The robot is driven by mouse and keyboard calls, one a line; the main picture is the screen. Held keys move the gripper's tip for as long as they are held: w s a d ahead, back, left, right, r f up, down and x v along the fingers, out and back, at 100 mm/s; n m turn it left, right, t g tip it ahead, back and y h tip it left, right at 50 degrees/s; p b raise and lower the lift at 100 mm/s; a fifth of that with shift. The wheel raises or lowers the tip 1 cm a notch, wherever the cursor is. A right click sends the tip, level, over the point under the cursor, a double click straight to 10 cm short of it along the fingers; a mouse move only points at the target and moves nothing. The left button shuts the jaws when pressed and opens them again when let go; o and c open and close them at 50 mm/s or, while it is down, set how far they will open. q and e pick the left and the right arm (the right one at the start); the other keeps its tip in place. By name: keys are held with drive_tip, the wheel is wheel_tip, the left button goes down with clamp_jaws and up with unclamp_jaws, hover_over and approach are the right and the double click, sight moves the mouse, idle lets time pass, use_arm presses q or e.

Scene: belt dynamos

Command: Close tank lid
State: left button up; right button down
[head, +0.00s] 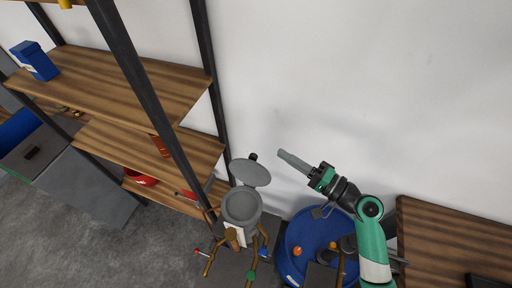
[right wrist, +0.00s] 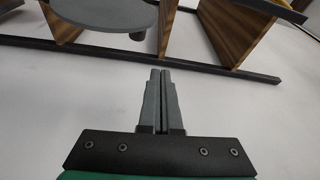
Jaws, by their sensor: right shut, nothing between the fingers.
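A grey tank (head: 240,207) stands low in the middle of the head view. Its round grey lid (head: 250,172) is raised, tilted up at the back of the tank's opening, with a dark knob (head: 253,156) at its far edge. My right gripper (head: 282,154) is shut and empty, to the right of the lid and apart from it, in front of the white wall. In the right wrist view the shut fingers (right wrist: 158,75) point toward the lid (right wrist: 100,12) and its knob (right wrist: 137,36) at the upper left. My left gripper is not in view.
A wooden shelf unit (head: 120,85) with dark metal posts stands left of the tank. A blue drum (head: 312,238) is at the tank's right, below my right arm. Brown pipes with small valves (head: 252,274) run in front of the tank. A wooden table (head: 440,235) is at the right.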

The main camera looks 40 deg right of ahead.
sight(252, 169)
wheel_tip(252, 169, down, 4)
drive_tip(key=s+d+m+h, duration=0.2)
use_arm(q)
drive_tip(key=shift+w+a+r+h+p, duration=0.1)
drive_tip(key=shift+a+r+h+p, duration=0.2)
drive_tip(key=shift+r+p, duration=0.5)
use_arm(e)
drive_tip(key=w+a, duration=0.4)
drive_tip(key=w, duration=0.4)
drive_tip(key=shift+w+a+r, duration=0.15)
drive_tip(key=shift+a+r, duration=0.05)
drive_tip(key=shift+r, duration=0.05)
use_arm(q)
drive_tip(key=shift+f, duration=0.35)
use_arm(e)
drive_tip(key=shift+n, duration=0.3)
